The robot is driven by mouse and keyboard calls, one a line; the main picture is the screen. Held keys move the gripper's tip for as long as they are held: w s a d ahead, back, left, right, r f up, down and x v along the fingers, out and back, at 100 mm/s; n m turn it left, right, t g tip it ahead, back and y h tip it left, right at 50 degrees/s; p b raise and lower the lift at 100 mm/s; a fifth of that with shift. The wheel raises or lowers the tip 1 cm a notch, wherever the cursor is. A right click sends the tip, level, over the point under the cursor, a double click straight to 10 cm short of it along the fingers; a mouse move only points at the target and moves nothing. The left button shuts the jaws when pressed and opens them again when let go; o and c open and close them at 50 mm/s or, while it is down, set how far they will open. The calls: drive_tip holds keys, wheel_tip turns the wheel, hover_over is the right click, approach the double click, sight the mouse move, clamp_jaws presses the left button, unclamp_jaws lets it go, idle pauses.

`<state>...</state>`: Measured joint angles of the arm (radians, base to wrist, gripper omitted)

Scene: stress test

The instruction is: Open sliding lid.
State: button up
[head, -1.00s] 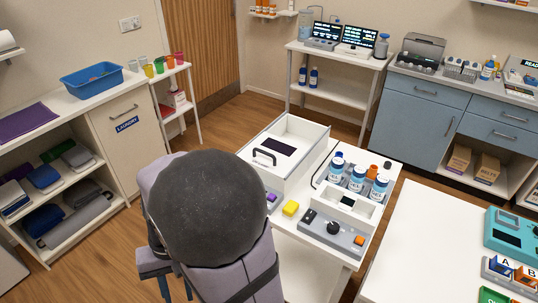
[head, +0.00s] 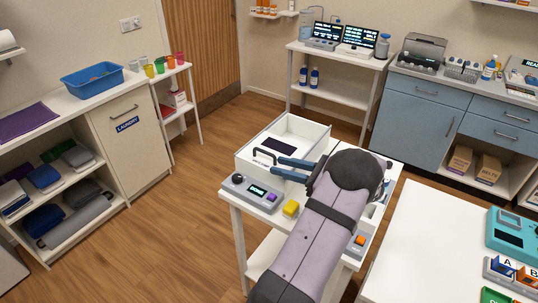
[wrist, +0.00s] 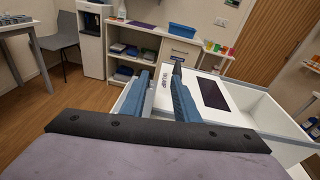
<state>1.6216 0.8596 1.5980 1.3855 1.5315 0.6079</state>
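A white box (head: 313,137) with raised walls stands on the cart, its inside partly showing. A dark rectangular panel (head: 279,147) lies on a white surface within it; the panel also shows in the wrist view (wrist: 213,93). A black bar handle (head: 264,154) is at the box's left front, seemingly on the sliding lid. My gripper (head: 275,164) reaches in from the right, its two blue fingers pointing left at the handle. In the wrist view the fingers (wrist: 161,76) are clearly apart. I cannot tell whether they touch the handle, or the lid's exact position.
A white table (head: 430,240) stands at the right. Floor to the left is free.

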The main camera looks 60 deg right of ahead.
sight(269, 154)
drive_tip(key=shift+s+d+f+t+h+b, duration=0.1)
drive_tip(key=shift+d+f+t+h+b, duration=0.15)
drive_tip(key=shift+d, duration=0.4)
drive_tip(key=shift+d+f+t+h+b, duration=0.15)
drive_tip(key=shift+d+t+h+b, duration=0.15)
drive_tip(key=shift+d, duration=0.3)
drive_tip(key=shift+w+d+n+t, duration=0.2)
drive_tip(key=shift+d+n+t, duration=0.05)
drive_tip(key=shift+d+n, duration=0.1)
drive_tip(key=shift+w+r, duration=0.2)
drive_tip(key=shift+w, duration=0.3)
drive_tip(key=shift+w+f+p, duration=0.1)
drive_tip(key=shift+w+p, duration=1.3)
drive_tip(key=shift+w, duration=1.8)
drive_tip(key=shift+c, duration=0.3)
clamp_jaws()
